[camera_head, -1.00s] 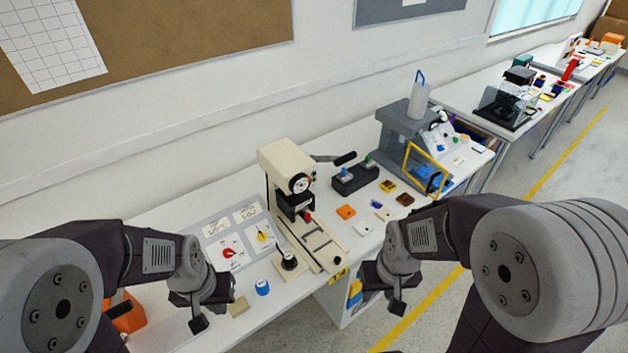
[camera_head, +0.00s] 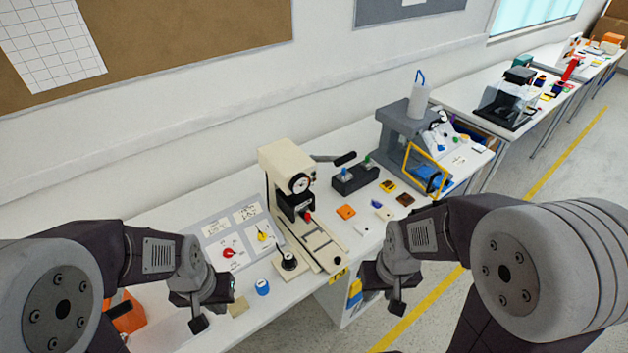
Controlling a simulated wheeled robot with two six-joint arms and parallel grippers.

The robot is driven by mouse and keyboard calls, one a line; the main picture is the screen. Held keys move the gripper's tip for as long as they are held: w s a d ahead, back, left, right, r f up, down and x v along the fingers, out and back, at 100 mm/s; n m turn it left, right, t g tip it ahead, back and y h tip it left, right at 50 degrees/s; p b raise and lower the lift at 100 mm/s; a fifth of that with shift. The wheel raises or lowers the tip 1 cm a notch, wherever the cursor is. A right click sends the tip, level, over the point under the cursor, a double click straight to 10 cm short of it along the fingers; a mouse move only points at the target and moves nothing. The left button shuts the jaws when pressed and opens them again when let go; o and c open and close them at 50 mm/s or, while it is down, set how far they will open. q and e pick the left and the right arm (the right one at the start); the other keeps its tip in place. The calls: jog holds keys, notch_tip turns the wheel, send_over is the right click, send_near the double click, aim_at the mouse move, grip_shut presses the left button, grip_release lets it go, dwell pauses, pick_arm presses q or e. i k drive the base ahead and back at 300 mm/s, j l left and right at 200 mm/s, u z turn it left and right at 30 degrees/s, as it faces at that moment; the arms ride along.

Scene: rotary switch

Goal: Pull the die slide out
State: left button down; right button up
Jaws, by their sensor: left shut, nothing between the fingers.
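A cream press (camera_head: 285,165) with a round gauge stands on the white table. A long cream base with a rail-like slide (camera_head: 318,243) runs from under its dark head toward the table's front edge. I cannot tell from here where the die slide ends and the base begins. My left gripper (camera_head: 205,312) is shut and empty over the front of the table, left of the press and apart from it. My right gripper (camera_head: 388,292) hangs right of the slide's front end, off the table edge and apart from it. Its fingers are too unclear to read.
A panel (camera_head: 238,240) with red and yellow knobs lies left of the press. A black-knobbed block (camera_head: 289,264) and a blue cap (camera_head: 262,287) sit beside the slide. Small coloured blocks and a dark box (camera_head: 355,178) lie to its right. A press lever (camera_head: 335,158) sticks out right.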

aim_at(306, 217)
jog(key=l+u, duration=0.5)
jog(key=k+l+u, duration=0.15)
jog(key=l+u, duration=0.35)
